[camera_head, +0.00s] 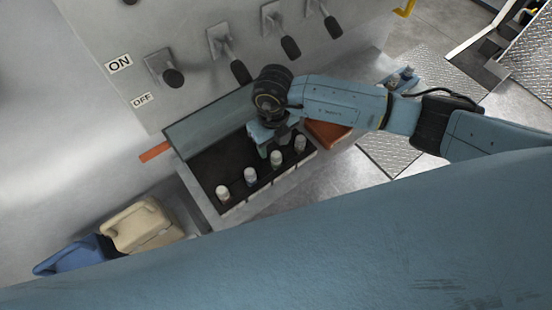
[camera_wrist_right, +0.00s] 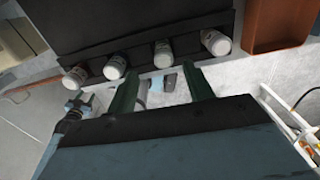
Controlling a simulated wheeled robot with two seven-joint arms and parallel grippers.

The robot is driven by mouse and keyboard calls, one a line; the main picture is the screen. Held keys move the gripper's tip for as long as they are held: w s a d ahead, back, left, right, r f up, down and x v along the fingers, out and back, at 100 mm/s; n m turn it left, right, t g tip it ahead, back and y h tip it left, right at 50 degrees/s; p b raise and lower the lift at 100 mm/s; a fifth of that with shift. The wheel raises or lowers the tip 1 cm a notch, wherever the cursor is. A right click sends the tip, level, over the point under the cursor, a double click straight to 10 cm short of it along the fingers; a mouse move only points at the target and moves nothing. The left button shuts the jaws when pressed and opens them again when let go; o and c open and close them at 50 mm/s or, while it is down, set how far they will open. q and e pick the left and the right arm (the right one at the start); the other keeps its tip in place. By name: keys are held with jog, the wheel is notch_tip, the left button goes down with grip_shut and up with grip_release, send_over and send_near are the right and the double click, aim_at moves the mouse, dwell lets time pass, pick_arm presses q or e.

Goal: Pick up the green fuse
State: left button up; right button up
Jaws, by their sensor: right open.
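Several white-capped fuses stand in a row along the front edge of a dark open fuse box (camera_head: 215,170). In the head view I see one fuse at the left end (camera_head: 222,193), another beside it (camera_head: 250,176), one close to my gripper (camera_head: 276,159) and one at the right end (camera_head: 300,143). I cannot make out a green one. My right gripper (camera_head: 265,146) is over the box. In the right wrist view its two dark green fingers (camera_wrist_right: 160,85) are spread and empty, with a white-capped fuse (camera_wrist_right: 162,55) just beyond the gap. My left gripper is out of view.
A tilted glassy lid (camera_head: 205,120) stands behind the box. An orange-red tray (camera_head: 328,133) lies to its right. Levers (camera_head: 172,75) stick out of the wall panel above. Beige (camera_head: 140,225) and blue (camera_head: 75,256) cans stand at lower left.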

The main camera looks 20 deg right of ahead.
aim_at(276, 155)
jog(key=f, duration=0.6)
jog(key=shift+d+f+p, duration=0.2)
jog(key=shift+d+p, duration=0.1)
jog(key=c, duration=1.1)
jog(key=shift+o, duration=0.2)
